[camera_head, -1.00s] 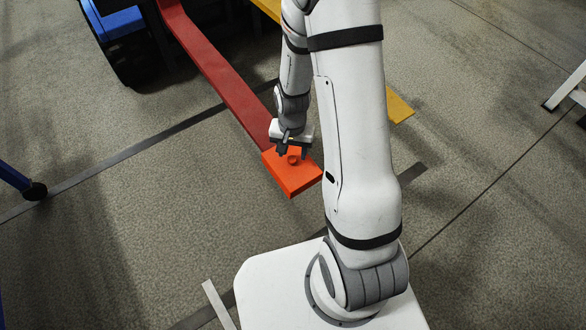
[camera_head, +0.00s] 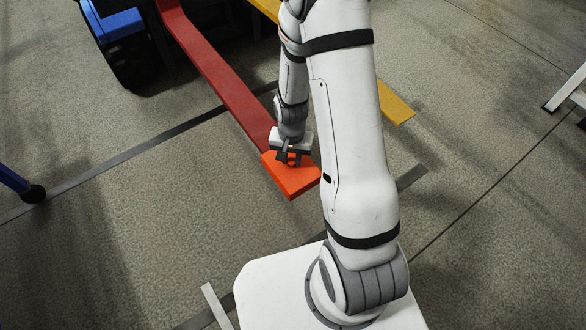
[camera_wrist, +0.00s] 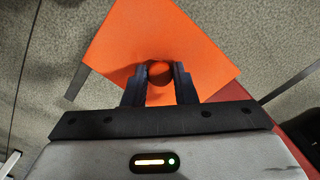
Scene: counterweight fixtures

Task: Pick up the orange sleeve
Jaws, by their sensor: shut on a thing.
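The orange sleeve (camera_head: 293,183) is a flat orange block at the near end of the red beam (camera_head: 228,90). It also fills the top of the wrist view (camera_wrist: 205,45), with a small round orange knob (camera_wrist: 160,72) on its upper face. My gripper (camera_head: 289,158) is over the block in the head view. In the wrist view its two dark fingers (camera_wrist: 160,80) stand on either side of the knob and are shut on it. The fingers hide the knob's sides. I cannot tell any gap between the block and the beam.
A yellow beam end (camera_head: 396,104) lies to the right behind my arm. A blue and black object (camera_head: 115,30) stands at the upper left, and a blue leg with a black foot (camera_head: 22,185) at the left edge. A white frame (camera_head: 568,92) is at the far right. Floor is clear left of the block.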

